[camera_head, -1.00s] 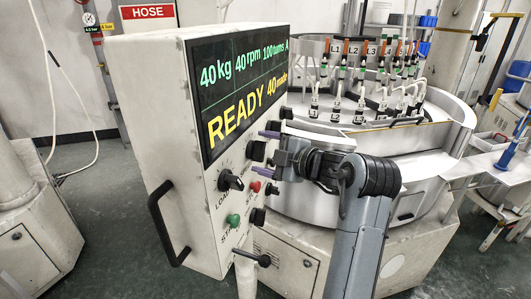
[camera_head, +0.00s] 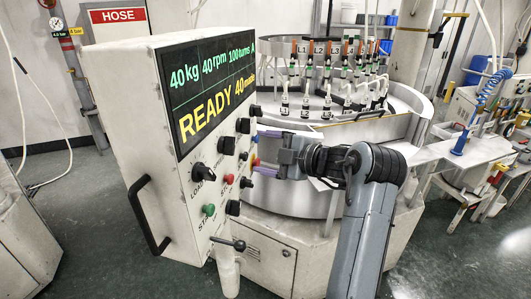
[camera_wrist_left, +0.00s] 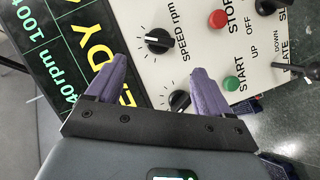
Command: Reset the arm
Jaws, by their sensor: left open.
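My left gripper (camera_head: 262,152) is at the right side of the white control box (camera_head: 165,190), in front of its row of knobs. Its two purple fingers are spread, with nothing between them. In the left wrist view the open fingers (camera_wrist_left: 162,68) point at the panel, with the black SPEED knob (camera_wrist_left: 159,41) beyond the gap. Whether the fingertips touch the panel cannot be told. My right gripper is not identifiable in view.
The display (camera_head: 212,85) reads READY. A black handle (camera_head: 148,215) and a lever (camera_head: 228,243) stick out of the box. Behind stands a round machine (camera_head: 300,205) with several hoses. Dark floor is open at the left. A blue coiled hose (camera_head: 488,95) hangs right.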

